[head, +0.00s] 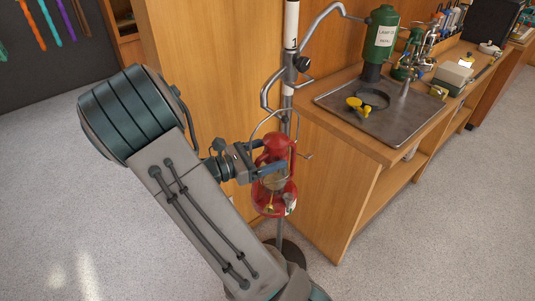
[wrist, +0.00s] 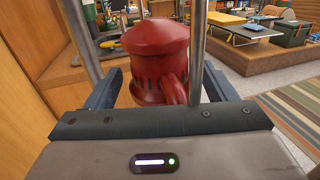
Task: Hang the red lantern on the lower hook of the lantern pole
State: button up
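The red lantern (head: 276,146) is upright and off the floor, close beside the lantern pole (head: 291,22). Its thin wire bail (head: 263,119) arches up near the lower curved hook (head: 264,97); I cannot tell whether they touch. My gripper (head: 272,168) is at the lantern's middle, coming from the left. In the wrist view the lantern's red cap (wrist: 155,42) stands between my gripper's two spread fingers (wrist: 160,85), with a gap visible on each side at cap height. Contact lower down is hidden by my palm.
A wooden bench with a metal tray (head: 392,128) stands close right of the pole, bearing a green canister (head: 381,35) and yellow-handled parts. A wooden panel (head: 215,60) is behind. The grey floor at left is clear.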

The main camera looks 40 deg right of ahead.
jog(key=shift+w+a+f, duration=0.1)
jog(key=shift+w+a, duration=0.05)
jog(key=shift+a, duration=0.4)
jog(key=w+a+b, duration=0.2)
jog(key=a, duration=1.1)
jog(key=s+d+f+m+y, duration=0.1)
jog(key=s+d+m+y, duration=0.1)
jog(key=s+m+y, duration=0.65)
jog(key=s+a+r+m+t+y, duration=0.4)
jog(key=s+a+m+t+y, duration=0.1)
jog(key=y, duration=0.4)
jog(key=shift+s+a+m+t, duration=0.2)
jog(key=shift+a+m+t, duration=0.5)
jog(key=shift+a+m, duration=0.55)
dwell(0.8)
